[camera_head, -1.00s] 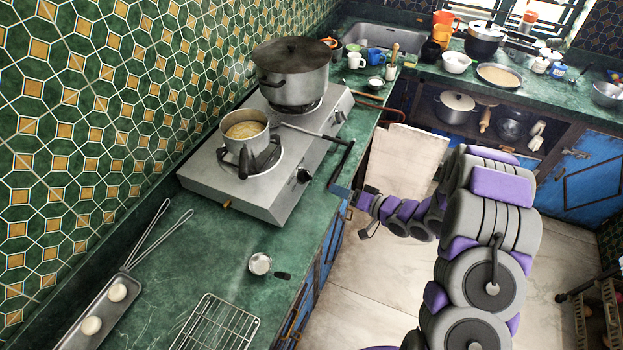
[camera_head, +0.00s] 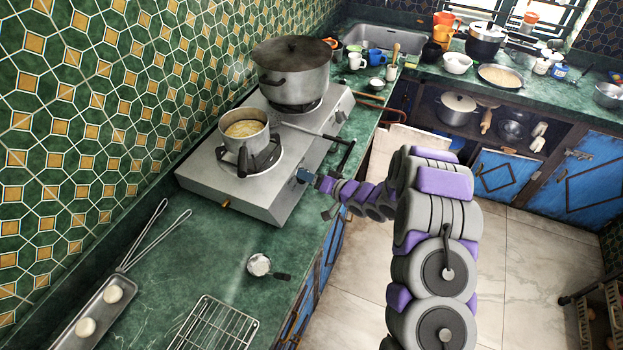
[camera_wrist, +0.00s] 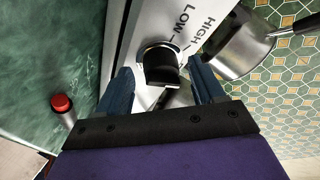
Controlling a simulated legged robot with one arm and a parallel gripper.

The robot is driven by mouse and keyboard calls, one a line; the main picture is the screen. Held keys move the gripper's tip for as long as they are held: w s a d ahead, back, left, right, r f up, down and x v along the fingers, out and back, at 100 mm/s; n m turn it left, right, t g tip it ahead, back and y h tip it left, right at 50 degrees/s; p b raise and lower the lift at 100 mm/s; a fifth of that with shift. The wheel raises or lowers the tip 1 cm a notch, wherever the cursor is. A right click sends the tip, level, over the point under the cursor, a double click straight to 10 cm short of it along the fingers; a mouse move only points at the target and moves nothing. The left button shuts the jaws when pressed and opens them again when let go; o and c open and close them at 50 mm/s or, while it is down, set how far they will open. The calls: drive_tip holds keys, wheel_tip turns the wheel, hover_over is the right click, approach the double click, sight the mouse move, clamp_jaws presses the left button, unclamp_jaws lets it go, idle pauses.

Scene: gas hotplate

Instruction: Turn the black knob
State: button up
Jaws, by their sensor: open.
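The black knob (camera_wrist: 160,66) is on the front of the silver gas hotplate (camera_head: 280,206), beside "LOW" and "HIGH" markings in the wrist view. My gripper (camera_wrist: 161,84) is open, with its two blue fingers on either side of the knob. I cannot tell whether either finger touches it. In the head view my gripper (camera_head: 305,175) is at the hotplate's front right edge and hides this knob.
A saucepan (camera_head: 245,146) with yellowish food and a large lidded pot (camera_head: 292,76) stand on the hotplate. Open floor lies right of the counter.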

drive_tip(key=c, duration=1)
drive_tip(key=shift+c, duration=0.2)
